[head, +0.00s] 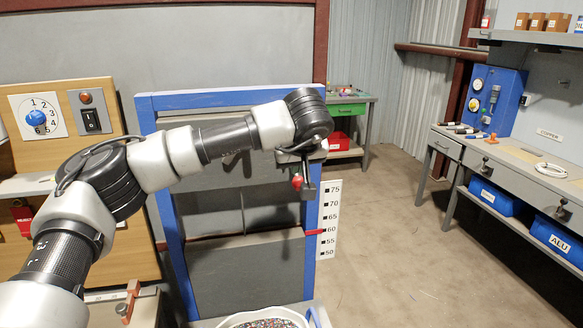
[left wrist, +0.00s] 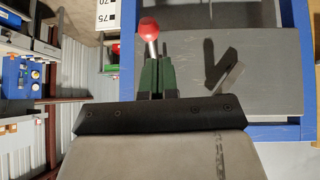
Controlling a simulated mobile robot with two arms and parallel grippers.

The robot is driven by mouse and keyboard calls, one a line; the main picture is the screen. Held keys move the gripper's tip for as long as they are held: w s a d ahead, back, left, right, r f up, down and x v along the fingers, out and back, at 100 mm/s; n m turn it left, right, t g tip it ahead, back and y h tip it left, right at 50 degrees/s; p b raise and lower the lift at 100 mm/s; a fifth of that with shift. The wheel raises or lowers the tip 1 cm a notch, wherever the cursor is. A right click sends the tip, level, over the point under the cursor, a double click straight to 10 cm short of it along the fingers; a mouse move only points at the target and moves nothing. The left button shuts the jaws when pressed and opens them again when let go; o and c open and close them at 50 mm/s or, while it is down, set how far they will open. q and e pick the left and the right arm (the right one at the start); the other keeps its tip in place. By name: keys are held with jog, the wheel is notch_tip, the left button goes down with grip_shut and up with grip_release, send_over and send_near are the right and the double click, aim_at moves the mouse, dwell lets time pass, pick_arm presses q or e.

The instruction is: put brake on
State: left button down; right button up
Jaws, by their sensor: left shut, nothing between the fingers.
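A lever with a red ball knob (head: 297,182) stands at the top right of the blue-framed machine (head: 171,225). In the left wrist view the red knob (left wrist: 148,29) shows just past my fingertips, on a short metal stem. My left gripper (head: 307,186) points down beside the knob. In the left wrist view its dark green fingers (left wrist: 157,62) are together, with nothing held. Whether they touch the knob or stem I cannot tell. My right gripper is not in view.
A panel with a numbered dial (head: 38,118) and a black switch (head: 91,121) is at the left. A height scale (head: 329,220) stands right of the frame, with a red pointer near 60. A bowl of granules (head: 235,320) is below. Workbenches stand at the right; the floor between is clear.

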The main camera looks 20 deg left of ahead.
pick_arm(q)
jog(key=s+d+r, duration=0.1)
jog(key=s, duration=0.1)
jog(key=s+d+r+b, duration=0.1)
jog(key=d+r, duration=0.1)
jog(key=shift+s+d, duration=0.15)
jog(key=shift+s, duration=0.25)
jog(key=shift+d+f, duration=0.1)
